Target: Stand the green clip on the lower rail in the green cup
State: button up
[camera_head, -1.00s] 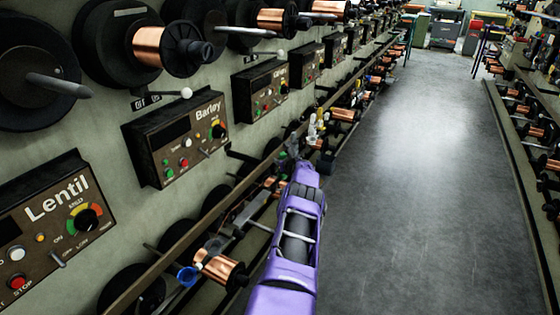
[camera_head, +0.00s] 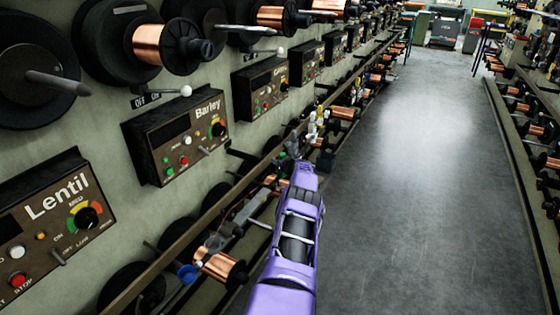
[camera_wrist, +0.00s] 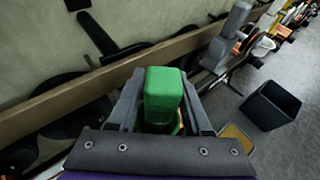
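The green clip (camera_wrist: 164,92) shows in the wrist view as a blocky green piece between the two grey fingers of my gripper (camera_wrist: 162,98). The fingers lie against its sides and look shut on it. Its lower part is hidden by my gripper's body, with a little copper colour showing beside it. The lower rail (camera_wrist: 60,104) runs behind the clip in the wrist view and along the wall in the head view (camera_head: 165,262). In the head view my gripper (camera_head: 293,145) is small and dark beside that rail. I cannot make out a green cup in either view.
A dark open box (camera_wrist: 270,105) stands right of my gripper, with a yellow-edged piece (camera_wrist: 237,138) near it. A blue cup-like piece (camera_head: 187,274) and a copper spool (camera_head: 218,267) sit along the lower rail. Control boxes line the wall. The aisle floor (camera_head: 420,200) is clear.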

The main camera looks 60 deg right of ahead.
jog(key=shift+o, duration=1)
jog(key=p, duration=0.1)
jog(key=s+r+p, duration=0.1)
jog(key=p, duration=0.1)
jog(key=shift+a, duration=0.25)
jog(key=p+v, duration=0.2)
jog(key=p, duration=0.1)
jog(key=shift+w+p, duration=0.1)
jog(key=shift+p, duration=0.3)
jog(key=p+v, duration=0.4)
jog(key=v, duration=1)
jog(key=shift+a+f+p, duration=0.15)
jog(key=shift+f+p, duration=0.15)
jog(key=shift+f, duration=0.05)
